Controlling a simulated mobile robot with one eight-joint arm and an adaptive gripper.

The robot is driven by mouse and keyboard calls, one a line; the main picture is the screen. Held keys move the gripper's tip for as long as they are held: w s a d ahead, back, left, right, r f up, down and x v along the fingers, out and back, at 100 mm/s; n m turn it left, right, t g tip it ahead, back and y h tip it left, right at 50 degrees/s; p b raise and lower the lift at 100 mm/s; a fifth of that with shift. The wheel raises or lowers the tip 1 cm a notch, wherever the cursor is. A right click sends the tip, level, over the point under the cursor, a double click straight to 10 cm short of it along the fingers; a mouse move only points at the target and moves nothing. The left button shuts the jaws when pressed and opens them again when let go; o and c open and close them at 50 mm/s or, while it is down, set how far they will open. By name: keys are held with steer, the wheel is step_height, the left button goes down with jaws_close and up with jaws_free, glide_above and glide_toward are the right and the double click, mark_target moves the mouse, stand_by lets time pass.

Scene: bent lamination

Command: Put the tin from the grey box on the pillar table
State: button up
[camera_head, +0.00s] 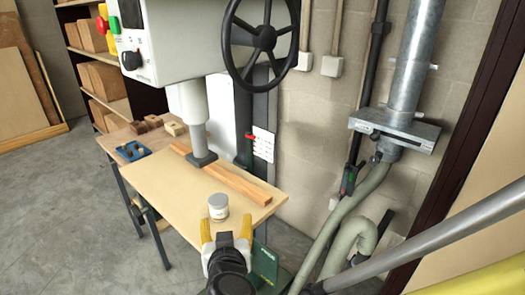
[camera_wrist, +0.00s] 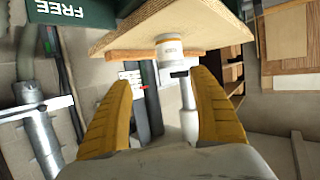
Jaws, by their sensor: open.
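A small white tin (camera_head: 218,206) with a pale lid stands upright near the front edge of the light wooden table (camera_head: 175,205) under the drill-like machine. In the wrist view the tin (camera_wrist: 170,50) appears upside down, beyond the fingertips and between them. My gripper (camera_head: 226,240), with yellow fingers, is just in front of the table edge, close to the tin. It is open, and the wrist view shows nothing between its fingers (camera_wrist: 164,76). I see no grey box in either view.
The machine's column (camera_head: 194,120) comes down onto the table beside a long wooden strip (camera_head: 225,176). A blue tray (camera_head: 133,151) and wooden blocks lie on a side table at left. A dark green box (camera_head: 265,262) stands right of my gripper. Pipes and hoses (camera_head: 345,220) line the right.

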steer(key=w+d+m+g+h, duration=0.1)
steer(key=d+g+h, duration=0.1)
steer(key=d, duration=0.9)
steer(key=s+d+g, duration=0.2)
steer(key=s+d, duration=0.4)
steer(key=d, duration=0.2)
steer(key=s+d+r+m+g, duration=0.1)
steer(key=s+d+g, duration=0.2)
steer(key=s+d, duration=0.3)
steer(key=d, duration=0.3)
steer(key=shift+s+d, duration=0.25)
steer(key=shift+s, duration=0.15)
